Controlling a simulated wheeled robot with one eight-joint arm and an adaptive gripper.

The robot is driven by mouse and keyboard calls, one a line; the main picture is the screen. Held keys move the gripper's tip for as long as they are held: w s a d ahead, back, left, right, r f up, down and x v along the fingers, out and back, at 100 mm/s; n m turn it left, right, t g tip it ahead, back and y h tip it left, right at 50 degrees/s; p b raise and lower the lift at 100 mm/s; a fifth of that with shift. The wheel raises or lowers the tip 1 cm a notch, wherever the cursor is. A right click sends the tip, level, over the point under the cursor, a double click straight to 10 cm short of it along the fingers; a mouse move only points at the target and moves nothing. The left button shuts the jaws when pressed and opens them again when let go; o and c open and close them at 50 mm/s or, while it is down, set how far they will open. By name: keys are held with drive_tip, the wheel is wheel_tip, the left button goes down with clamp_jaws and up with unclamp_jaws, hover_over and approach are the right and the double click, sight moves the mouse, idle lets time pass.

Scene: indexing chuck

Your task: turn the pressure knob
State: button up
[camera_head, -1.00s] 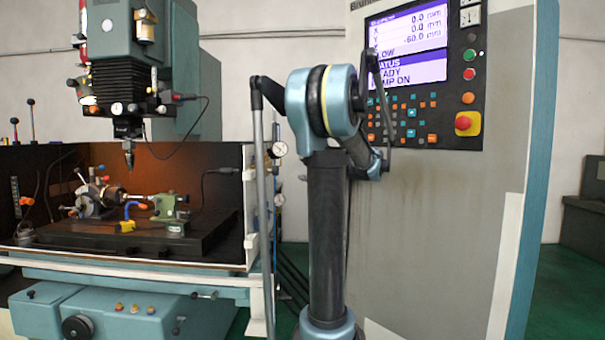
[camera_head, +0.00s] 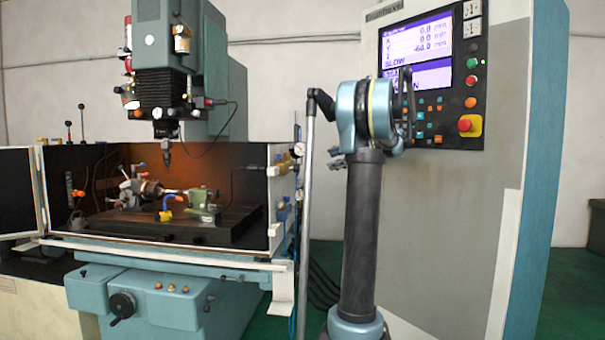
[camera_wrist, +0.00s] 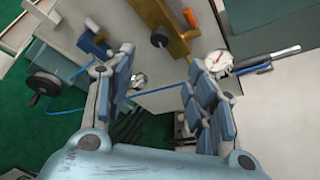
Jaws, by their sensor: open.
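In the wrist view, a round black knob (camera_wrist: 160,38) sits on a brass-coloured block (camera_wrist: 175,22), beside a white pressure gauge (camera_wrist: 218,62). I take it for the pressure knob; no label is readable. My gripper (camera_wrist: 168,92) is open and empty, its two blue-padded fingers well apart. The knob lies beyond the fingertips, untouched, between and above them in the picture. A smaller silver-and-black round part (camera_wrist: 139,80) shows beside the left finger. In the head view, small gauges (camera_head: 299,149) sit on the enclosure's right edge, left of my arm; the knob is too small to tell.
A blue hose (camera_wrist: 165,89) runs across the wrist view. A black handwheel (camera_wrist: 42,84) is at its left. In the head view, the milling machine (camera_head: 165,285) stands left and the control cabinet (camera_head: 455,220) right, with an emergency stop (camera_head: 465,124). My arm stands between them.

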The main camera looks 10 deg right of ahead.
sight(295, 168)
drive_tip(key=x, duration=1.6)
drive_tip(key=shift+w+f, duration=0.25)
drive_tip(key=shift+w, duration=0.1)
drive_tip(key=shift+a, duration=0.1)
drive_tip(key=c, duration=1.1)
